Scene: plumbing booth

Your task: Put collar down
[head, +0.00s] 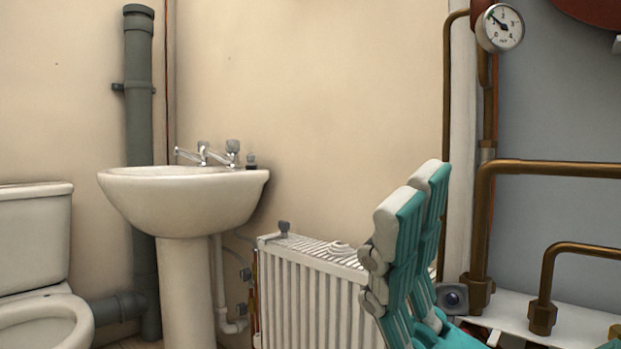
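One teal gripper with pale grey fingertips (411,190) stands in front of the right end of the radiator, its fingers pointing up. No collar can be made out, in the fingers or elsewhere. A sliver of teal shows at the bottom right corner, too little to tell what it is. My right gripper cannot be made out.
A white radiator (305,300) stands by the wall, with a pedestal basin (185,200) and toilet (35,240) left of it. Brown pipes (545,169) and a pressure gauge (500,27) are at the right. A pale ledge (570,322) lies below the pipes.

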